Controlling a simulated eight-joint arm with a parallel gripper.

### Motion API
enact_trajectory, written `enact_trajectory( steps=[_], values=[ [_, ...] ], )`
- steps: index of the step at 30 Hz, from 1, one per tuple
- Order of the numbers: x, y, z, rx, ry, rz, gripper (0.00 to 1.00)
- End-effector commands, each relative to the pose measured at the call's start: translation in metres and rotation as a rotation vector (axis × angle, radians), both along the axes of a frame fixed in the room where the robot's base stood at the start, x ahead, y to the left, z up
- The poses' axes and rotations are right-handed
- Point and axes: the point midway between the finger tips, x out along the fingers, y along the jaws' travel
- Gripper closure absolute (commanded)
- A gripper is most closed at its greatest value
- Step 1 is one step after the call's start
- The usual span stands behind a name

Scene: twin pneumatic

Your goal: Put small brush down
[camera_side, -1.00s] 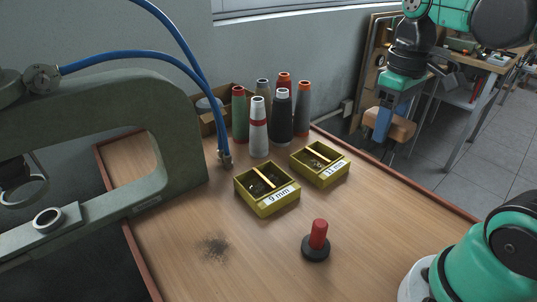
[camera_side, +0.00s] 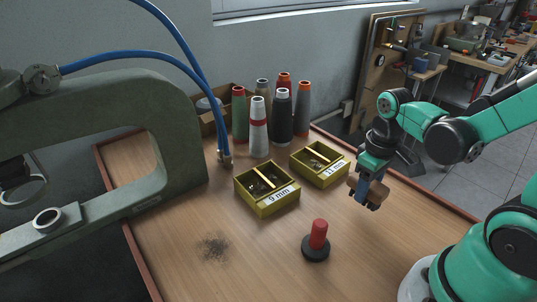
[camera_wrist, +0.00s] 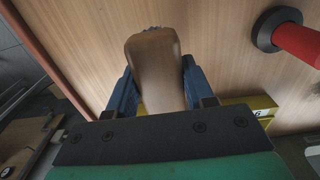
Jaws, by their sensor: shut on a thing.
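My gripper (camera_side: 369,194) is shut on the small brush (camera_side: 353,186), which has a brown wooden body. In the side view it is at the right part of the table, just right of the 11 mm box, and looks low over the wood; I cannot tell whether the brush touches the table. In the wrist view the brush (camera_wrist: 155,70) sits between the two blue fingers, with dark bristles barely showing at its far end. The fingers hide its sides.
Yellow boxes marked 9 mm (camera_side: 268,207) and 11 mm (camera_side: 337,178) stand mid-table. A red-handled tool with a black base (camera_side: 316,248) stands in front. Several thread spools (camera_side: 259,130) are at the back. A green press frame (camera_side: 150,100) is at left. Dark dust (camera_side: 214,248) lies front left.

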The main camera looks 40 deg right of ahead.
Motion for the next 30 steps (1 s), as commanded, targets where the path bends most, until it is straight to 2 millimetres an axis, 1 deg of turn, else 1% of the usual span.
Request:
enact_trajectory(
  steps=[6, 9, 13, 19, 20, 21, 22, 23, 30],
  values=[
    [0.001, 0.0, -0.021, 0.0, 0.0, 0.0, 1.0],
    [0.0, 0.0, -0.028, 0.0, 0.0, 0.0, 1.0],
    [0.0, 0.0, -0.031, 0.0, 0.0, 0.0, 1.0],
    [0.0, 0.0, -0.031, 0.0, 0.0, 0.0, 1.0],
    [0.0, 0.0, -0.031, 0.0, 0.0, 0.0, 0.45],
    [0.0, 0.0, -0.031, 0.0, 0.0, 0.0, 0.33],
    [0.0, 0.0, -0.031, 0.0, 0.0, 0.0, 0.25],
    [0.0, 0.0, -0.031, 0.0, 0.0, 0.0, 0.22],
    [0.0, 0.0, -0.031, 0.0, 0.0, 0.0, 0.22]
  ],
)
